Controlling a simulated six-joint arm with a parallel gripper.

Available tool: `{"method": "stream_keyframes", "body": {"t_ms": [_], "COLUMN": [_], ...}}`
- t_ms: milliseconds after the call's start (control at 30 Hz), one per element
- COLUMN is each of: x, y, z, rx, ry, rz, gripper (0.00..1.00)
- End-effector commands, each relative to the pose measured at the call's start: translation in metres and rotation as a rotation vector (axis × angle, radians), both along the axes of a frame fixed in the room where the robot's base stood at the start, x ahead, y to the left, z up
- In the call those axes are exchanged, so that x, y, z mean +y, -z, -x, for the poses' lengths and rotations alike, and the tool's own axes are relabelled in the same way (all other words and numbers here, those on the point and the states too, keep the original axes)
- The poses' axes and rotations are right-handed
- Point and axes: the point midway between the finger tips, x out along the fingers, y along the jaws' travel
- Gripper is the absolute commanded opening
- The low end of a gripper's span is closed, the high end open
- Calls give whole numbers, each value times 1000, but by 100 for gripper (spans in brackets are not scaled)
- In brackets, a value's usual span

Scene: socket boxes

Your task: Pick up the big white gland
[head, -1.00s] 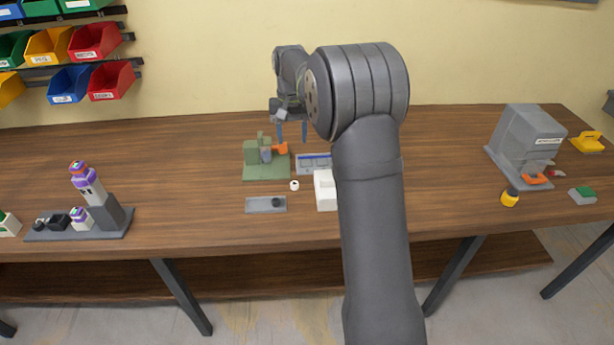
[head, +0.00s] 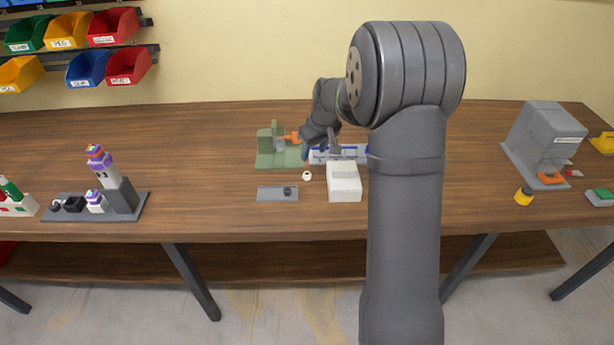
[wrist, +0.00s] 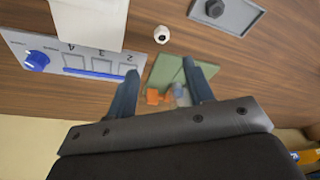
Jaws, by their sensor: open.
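The big white gland (head: 307,175) is a small white ring-like piece on the bare wood, between the grey tray and the white box in the head view. In the wrist view the gland (wrist: 161,34) has a dark hole in its middle and sits beyond the fingertips. My gripper (wrist: 156,70) is open, with its two dark fingers apart and nothing between them. In the head view my gripper (head: 305,155) hangs above and behind the gland, near the green fixture; its fingertips are hard to make out there.
A white box (head: 344,184) stands right of the gland and a grey tray (head: 278,194) lies left of it. The green fixture (head: 275,158) is behind. A numbered panel with a blue knob (wrist: 37,60) is close to my fingers. Bare wood surrounds the gland.

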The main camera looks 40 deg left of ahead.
Motion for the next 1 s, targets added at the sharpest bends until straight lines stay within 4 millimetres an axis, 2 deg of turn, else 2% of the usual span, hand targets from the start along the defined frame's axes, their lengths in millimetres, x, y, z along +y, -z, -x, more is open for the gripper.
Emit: {"method": "stream_keyframes", "body": {"t_ms": [33,200,533,800,1000], "x": [3,11,16,25,26], "y": [13,41,62,99,104], "z": [0,-1,-1,0,-1], "rx": [2,1,0,0,-1], "ry": [-1,-1,-1,0,0], "rz": [3,2,1,2,0], "gripper": [48,48,48,48,48]}}
